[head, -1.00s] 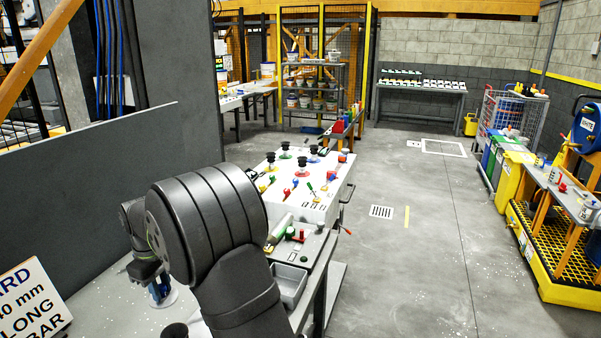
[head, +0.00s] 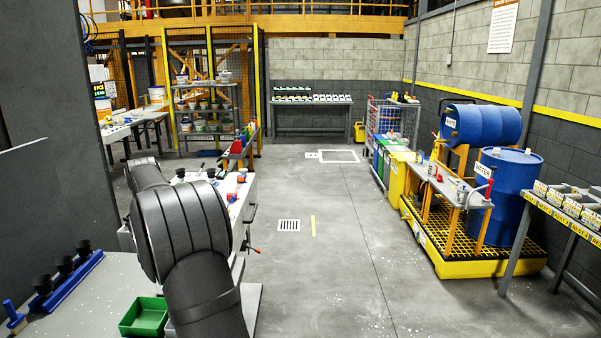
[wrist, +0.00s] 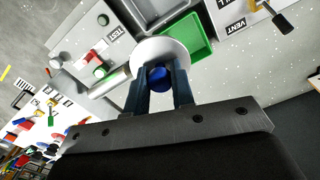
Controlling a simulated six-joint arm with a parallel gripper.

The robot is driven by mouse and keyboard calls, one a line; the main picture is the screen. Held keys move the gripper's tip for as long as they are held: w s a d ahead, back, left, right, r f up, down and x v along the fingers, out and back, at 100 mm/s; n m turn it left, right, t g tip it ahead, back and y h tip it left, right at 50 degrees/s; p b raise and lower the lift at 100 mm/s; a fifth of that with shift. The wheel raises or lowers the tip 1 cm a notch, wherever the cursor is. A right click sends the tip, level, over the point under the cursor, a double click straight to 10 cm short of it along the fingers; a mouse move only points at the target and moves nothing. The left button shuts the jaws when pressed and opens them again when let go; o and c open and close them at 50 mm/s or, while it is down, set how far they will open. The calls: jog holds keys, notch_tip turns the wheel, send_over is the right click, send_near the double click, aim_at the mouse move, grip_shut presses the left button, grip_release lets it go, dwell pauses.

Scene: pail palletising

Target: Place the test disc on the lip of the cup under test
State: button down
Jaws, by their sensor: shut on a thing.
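In the wrist view my gripper (wrist: 167,88) is shut on the blue knob (wrist: 160,78) of the test disc. The disc's pale round plate (wrist: 152,48) shows just beyond the fingertips, over the edge of a green tray (wrist: 196,42). In the head view my arm hides the gripper and the disc. Several black cups stand in a blue rack (head: 68,284) at the lower left of the head view. I cannot tell which cup is the one under test.
A green tray (head: 145,318) stands left of my arm in the head view.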

jog(key=w+d+f+m, duration=0.2)
jog(key=d+f+m, duration=0.1)
jog(key=d+f, duration=0.55)
jog(key=w+d+f+m, duration=0.2)
jog(key=d+f+m, duration=0.2)
jog(key=d+f, duration=0.45)
jog(key=s+d+f+m, duration=0.3)
jog(key=d+f, duration=0.3)
jog(key=d, duration=0.4)
jog(key=s+d+f+m, duration=0.4)
jog(key=d+f, duration=0.3)
jog(key=d, duration=0.3)
jog(key=shift+s, duration=0.35)
jog(key=shift+r, duration=0.15)
